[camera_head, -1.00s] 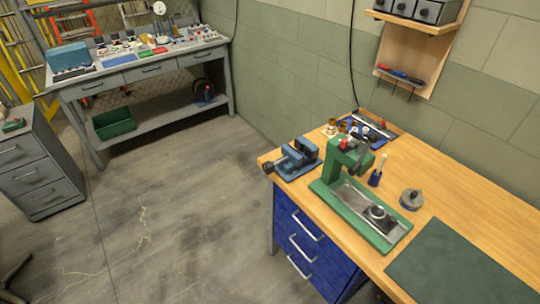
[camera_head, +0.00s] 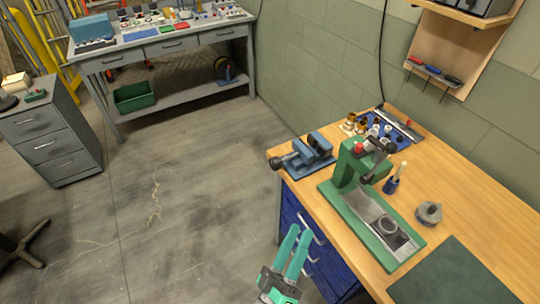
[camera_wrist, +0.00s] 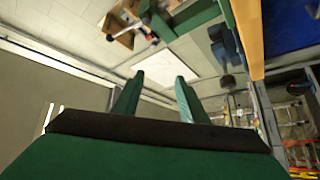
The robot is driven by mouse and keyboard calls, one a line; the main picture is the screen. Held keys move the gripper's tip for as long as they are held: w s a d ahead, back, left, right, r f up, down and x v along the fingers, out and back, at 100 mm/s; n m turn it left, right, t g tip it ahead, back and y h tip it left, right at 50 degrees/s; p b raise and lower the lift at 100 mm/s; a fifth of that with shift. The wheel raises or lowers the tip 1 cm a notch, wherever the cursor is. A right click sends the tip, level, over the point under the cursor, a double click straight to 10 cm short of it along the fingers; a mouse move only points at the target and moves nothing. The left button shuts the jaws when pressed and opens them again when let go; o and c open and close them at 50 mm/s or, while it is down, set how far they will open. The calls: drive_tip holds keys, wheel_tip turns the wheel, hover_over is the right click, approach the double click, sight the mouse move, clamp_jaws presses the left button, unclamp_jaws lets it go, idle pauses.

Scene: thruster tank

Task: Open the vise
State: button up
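My gripper (camera_head: 300,232) is in front of the blue drawers, below and nearer than the vise, touching nothing that I can see. Its two green fingers stand apart with nothing between them. The wrist view also shows the open gripper (camera_wrist: 157,85); a dark shape beside the bench edge there appears to be the vise.
A green press (camera_head: 365,200) stands right of the vise on the workbench (camera_head: 480,215). The floor left of the bench is clear.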

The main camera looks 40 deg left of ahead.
sight(279, 167)
drive_tip(key=w+a+r+n+g+y, duration=0.4)
drive_tip(key=a+n+y, duration=0.3)
drive_tip(key=n, duration=0.6)
drive_tip(key=w+a+r+n+g+y, duration=0.2)
drive_tip(key=w+a+n+g+y, duration=0.2)
drive_tip(key=w+a+n+y, duration=0.55)
drive_tip(key=w+f+n+g+h, duration=0.1)
drive_tip(key=f+n+g, duration=0.1)
drive_tip(key=n, duration=0.3)
drive_tip(key=w+f+n+g+h, duration=0.1)
drive_tip(key=f+n+g+h, duration=0.1)
drive_tip(key=f+n, duration=0.3)
drive_tip(key=w+d+f+n+g+h, duration=0.1)
drive_tip(key=f+n+g, duration=0.2)
drive_tip(key=n, duration=0.2)
drive_tip(key=shift+w+f+g, duration=0.15)
drive_tip(key=shift+w+g, duration=0.1)
drive_tip(key=shift+g, duration=0.15)
drive_tip(key=x, duration=1)
drive_tip(key=shift+w+a, duration=0.2)
drive_tip(key=shift+f, duration=0.15)
drive_tip(key=shift+c, duration=0.6)
drive_tip(key=shift+a, duration=0.1)
drive_tip(key=c, duration=0.8)
